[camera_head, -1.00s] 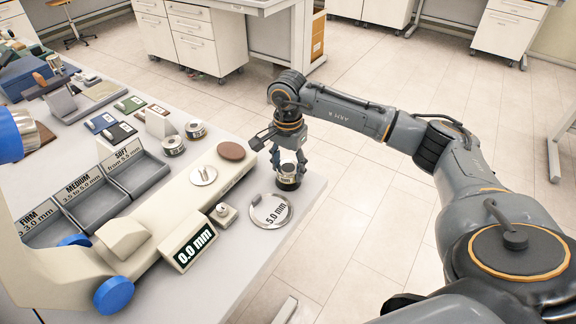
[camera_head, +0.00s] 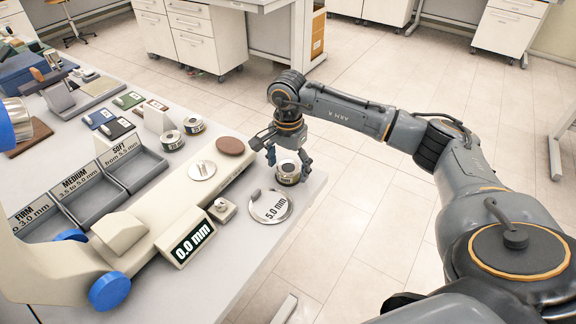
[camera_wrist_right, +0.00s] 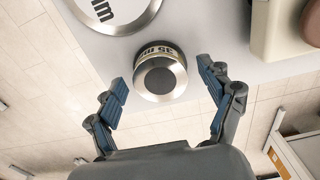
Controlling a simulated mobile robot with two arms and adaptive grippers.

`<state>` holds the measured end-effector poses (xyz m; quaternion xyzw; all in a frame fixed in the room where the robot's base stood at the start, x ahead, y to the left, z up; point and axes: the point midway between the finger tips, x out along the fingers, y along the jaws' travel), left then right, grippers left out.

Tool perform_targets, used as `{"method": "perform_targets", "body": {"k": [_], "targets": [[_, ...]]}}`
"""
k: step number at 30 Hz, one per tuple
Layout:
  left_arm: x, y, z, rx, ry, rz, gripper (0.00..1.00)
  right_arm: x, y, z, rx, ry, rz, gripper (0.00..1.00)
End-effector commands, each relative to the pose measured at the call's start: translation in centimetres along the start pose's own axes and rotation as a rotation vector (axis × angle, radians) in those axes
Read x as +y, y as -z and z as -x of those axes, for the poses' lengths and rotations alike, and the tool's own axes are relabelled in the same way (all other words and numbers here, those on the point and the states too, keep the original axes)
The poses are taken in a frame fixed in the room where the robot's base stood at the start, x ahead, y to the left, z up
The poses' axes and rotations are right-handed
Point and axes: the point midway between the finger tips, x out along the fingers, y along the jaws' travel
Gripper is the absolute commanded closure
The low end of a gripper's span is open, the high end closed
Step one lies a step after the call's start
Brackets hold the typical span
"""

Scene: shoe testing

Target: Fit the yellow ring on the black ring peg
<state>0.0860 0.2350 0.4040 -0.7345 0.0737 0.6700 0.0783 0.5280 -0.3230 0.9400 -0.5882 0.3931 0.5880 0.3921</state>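My right gripper (camera_head: 288,158) is over a short, round metal piece at the table's near right corner. Its fingers are spread on either side, apart from the piece. In the right wrist view this metal piece (camera_wrist_right: 160,78) has a dark round centre on top and a label reading about "35 mm". A thin yellowish band shows near the label; I cannot tell if it is the yellow ring. I cannot pick out the black ring peg with certainty; it may be hidden under the metal piece. My left gripper is out of view.
A round metal plate marked 5.0 mm (camera_head: 270,207) lies beside the metal piece. The cream tester with a 0.0 mm display (camera_head: 193,243) is to the left. Two similar round pieces (camera_head: 172,140) (camera_head: 194,124) stand farther back. The table edge is close on the right.

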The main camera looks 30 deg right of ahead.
Motion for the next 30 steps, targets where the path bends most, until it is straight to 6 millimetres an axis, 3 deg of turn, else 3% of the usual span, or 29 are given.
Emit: {"method": "perform_targets", "body": {"k": [10, 24, 30], "targets": [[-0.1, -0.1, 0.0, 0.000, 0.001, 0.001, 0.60, -0.1, 0.0, 0.9, 0.001, 0.002, 0.000, 0.19], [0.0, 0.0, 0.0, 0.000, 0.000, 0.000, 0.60, -0.1, 0.0, 10.1, 0.001, 0.004, 0.001, 0.19], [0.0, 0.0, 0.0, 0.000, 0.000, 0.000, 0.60, 0.0, 0.0, 11.8, 0.001, 0.001, 0.000, 0.19]]}}
